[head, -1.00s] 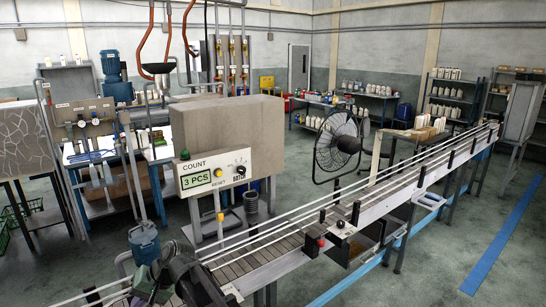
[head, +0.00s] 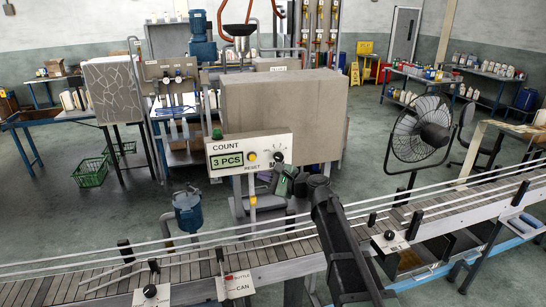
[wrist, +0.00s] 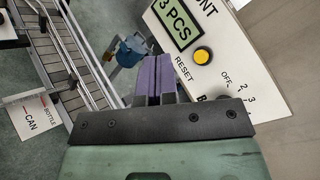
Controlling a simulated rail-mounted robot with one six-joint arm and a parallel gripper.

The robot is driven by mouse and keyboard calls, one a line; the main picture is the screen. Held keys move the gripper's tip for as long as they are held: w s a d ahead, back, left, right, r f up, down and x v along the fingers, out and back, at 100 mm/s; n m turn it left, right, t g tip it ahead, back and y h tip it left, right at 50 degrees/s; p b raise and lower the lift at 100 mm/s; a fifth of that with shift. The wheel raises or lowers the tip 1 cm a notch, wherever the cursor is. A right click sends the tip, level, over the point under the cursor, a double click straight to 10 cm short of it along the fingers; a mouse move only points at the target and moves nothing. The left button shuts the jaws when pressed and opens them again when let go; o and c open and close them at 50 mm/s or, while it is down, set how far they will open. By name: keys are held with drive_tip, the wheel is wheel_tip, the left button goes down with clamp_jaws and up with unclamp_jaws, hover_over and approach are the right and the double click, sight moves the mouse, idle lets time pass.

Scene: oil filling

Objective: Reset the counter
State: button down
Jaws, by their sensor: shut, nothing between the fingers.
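The counter panel (head: 236,142) is a white box that shows "3 PCS" on a green display (head: 228,160). Its yellow RESET button (head: 252,156) sits right of the display and also shows in the wrist view (wrist: 202,56). My gripper (head: 278,174) is in front of the panel's lower right, right of and below the button. In the wrist view my purple fingers (wrist: 156,76) are together with nothing between them, left of and below the button. They look apart from the button, but the exact gap cannot be told.
The conveyor (head: 180,268) with its rails runs across the front. A rotary selector (head: 279,155) is on the panel's right side. A large grey box (head: 283,115) stands behind the panel. A black fan (head: 424,128) stands to the right. A blue motor (head: 188,211) is at the left.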

sight(255, 160)
drive_tip(key=shift+s+a, duration=0.1)
drive_tip(key=shift+a, duration=0.25)
drive_tip(key=w+a, duration=0.2)
drive_tip(key=w, duration=0.6)
drive_tip(key=shift+w+a, duration=0.15)
drive_tip(key=shift+a, duration=0.1)
drive_tip(key=shift+w, duration=0.1)
idle(1.7)
drive_tip(key=shift+w+a, duration=0.15)
drive_tip(key=shift+w, duration=0.2)
drive_tip(key=shift+w+a, duration=0.15)
drive_tip(key=shift+w, duration=0.3)
idle(0.6)
drive_tip(key=shift+s, duration=0.15)
drive_tip(key=shift+s+d, duration=0.25)
drive_tip(key=shift+s, duration=0.5)
